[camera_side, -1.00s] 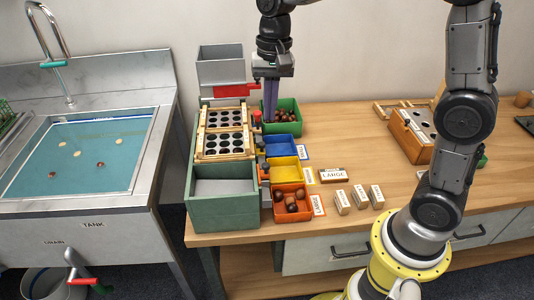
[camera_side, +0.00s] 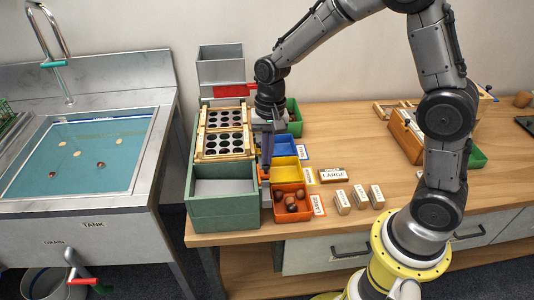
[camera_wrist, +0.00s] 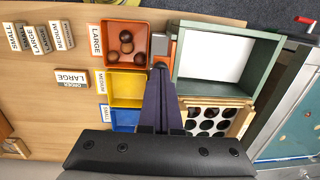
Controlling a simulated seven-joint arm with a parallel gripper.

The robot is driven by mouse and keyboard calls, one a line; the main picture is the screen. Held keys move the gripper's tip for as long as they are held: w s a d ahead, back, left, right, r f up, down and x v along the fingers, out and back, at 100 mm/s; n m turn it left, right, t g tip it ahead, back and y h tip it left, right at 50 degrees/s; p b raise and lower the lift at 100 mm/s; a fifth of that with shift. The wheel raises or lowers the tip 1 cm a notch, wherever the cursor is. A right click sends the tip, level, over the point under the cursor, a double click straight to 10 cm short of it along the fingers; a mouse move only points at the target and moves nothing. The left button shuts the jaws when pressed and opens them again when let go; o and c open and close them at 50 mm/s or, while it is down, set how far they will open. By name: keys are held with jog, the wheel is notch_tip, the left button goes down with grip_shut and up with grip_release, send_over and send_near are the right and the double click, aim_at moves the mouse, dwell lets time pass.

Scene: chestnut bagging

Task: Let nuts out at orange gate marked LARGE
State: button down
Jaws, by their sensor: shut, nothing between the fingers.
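My gripper (camera_side: 265,172) is shut and empty, pointing down at the right wall of the green sorting box (camera_side: 225,209). In the wrist view its fingertips (camera_wrist: 160,67) are beside the small orange gate (camera_wrist: 173,48) and a grey block, between the box and the orange tray; whether they touch cannot be told. The orange tray (camera_side: 280,204) has a card reading LARGE (camera_side: 318,204) at its right. Several brown nuts (camera_side: 291,206) lie in it, and they also show in the wrist view (camera_wrist: 126,47).
Yellow (camera_side: 284,166) and blue (camera_side: 281,143) trays stand behind the orange one. Wooden plates with round holes (camera_side: 224,142) top the sorter. A LARGE order block (camera_side: 332,174) and small label blocks (camera_side: 360,197) stand to the right. A water tank (camera_side: 88,150) is at left.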

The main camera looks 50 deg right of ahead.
aim_at(268, 169)
jog(key=shift+s+f, duration=0.1)
jog(key=shift+f, duration=2.05)
